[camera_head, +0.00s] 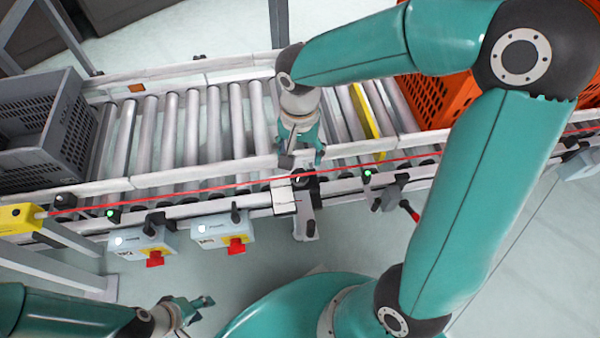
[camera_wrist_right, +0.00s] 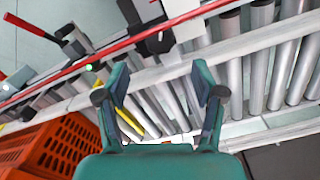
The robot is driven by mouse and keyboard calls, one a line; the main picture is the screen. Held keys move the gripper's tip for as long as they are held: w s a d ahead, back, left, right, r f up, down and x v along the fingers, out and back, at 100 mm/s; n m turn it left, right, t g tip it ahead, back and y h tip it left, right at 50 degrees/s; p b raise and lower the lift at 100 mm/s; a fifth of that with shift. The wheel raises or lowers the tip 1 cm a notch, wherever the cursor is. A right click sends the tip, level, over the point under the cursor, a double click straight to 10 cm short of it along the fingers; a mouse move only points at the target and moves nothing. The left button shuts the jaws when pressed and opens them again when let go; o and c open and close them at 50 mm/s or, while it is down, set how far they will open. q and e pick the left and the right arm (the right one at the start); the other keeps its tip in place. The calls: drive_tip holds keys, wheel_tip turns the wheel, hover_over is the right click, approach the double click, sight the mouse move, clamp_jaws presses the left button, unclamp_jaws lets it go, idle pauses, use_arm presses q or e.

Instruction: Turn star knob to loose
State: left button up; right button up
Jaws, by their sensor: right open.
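A dark knob-like part (camera_head: 303,176) sits on a grey bracket at the conveyor's front rail, beside a white plate (camera_head: 284,197). I take it for the star knob, but its star shape is too small to make out. The bracket's dark part (camera_wrist_right: 152,40) also shows in the right wrist view, beyond the fingertips. My right gripper (camera_head: 303,158) hangs over the front rail, just behind the knob and apart from it. Its fingers (camera_wrist_right: 160,82) are spread and empty. My left gripper (camera_head: 202,309) is low at the lower left, far from the knob, its fingers apart and empty.
A red beam (camera_head: 215,188) runs along the front rail. Two switch boxes (camera_head: 140,243) (camera_head: 219,233) hang below it. A clamp with a red-tipped handle (camera_head: 411,211) is to the right. A grey crate (camera_head: 40,128) and an orange tote (camera_head: 435,100) stand on the rollers.

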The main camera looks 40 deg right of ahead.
sight(300, 174)
wheel_tip(300, 174, down, 8)
drive_tip(key=shift+f+b, duration=0.1)
drive_tip(key=shift+b, duration=0.85)
drive_tip(key=c, duration=1)
drive_tip(key=shift+d, duration=0.15)
drive_tip(key=shift+c, duration=0.7)
